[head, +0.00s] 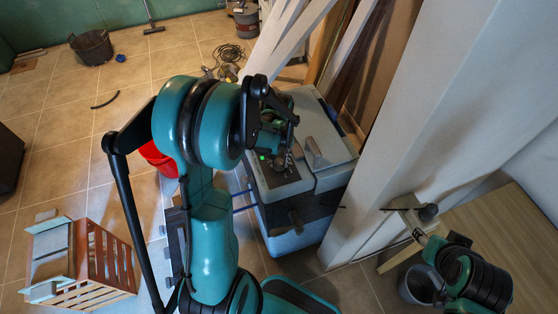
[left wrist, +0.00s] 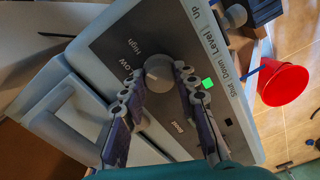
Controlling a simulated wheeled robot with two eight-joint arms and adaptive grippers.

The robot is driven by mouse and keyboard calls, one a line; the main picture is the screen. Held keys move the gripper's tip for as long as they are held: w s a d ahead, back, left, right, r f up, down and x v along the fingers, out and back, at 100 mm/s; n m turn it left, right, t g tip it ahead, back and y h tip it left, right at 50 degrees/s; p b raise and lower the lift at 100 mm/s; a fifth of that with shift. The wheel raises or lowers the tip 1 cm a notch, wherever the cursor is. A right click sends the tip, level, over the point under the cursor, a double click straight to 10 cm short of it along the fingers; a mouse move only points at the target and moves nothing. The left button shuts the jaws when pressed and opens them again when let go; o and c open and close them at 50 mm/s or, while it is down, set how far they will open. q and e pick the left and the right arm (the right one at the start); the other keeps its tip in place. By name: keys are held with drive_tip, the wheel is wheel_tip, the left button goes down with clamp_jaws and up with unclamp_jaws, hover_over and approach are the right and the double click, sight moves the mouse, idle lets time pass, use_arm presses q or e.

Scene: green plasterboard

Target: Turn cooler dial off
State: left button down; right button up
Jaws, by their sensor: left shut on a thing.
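The cooler (head: 332,145) is a blue-grey box in the middle of the head view.
A red bucket (head: 158,158) stands left of the cooler, partly behind my left arm. A wooden crate (head: 100,262) is at the lower left. A white pillar (head: 420,110) stands close to the cooler's right. Tiled floor at the upper left is mostly free.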

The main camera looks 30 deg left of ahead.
sight(279, 161)
use_arm(q)
drive_tip(key=n+b, duration=0.1)
drive_tip(key=n, duration=0.5)
drive_tip(key=shift+b, duration=0.3)
drive_tip(key=n, duration=0.4)
drive_tip(key=shift+b, duration=0.3)
drive_tip(key=shift+n, duration=1.5)
drive_tip(key=c, duration=1.2)
unclamp_jaws()
drive_tip(key=shift+o, duration=0.2)
wheel_tip(279, 161, up, 12)
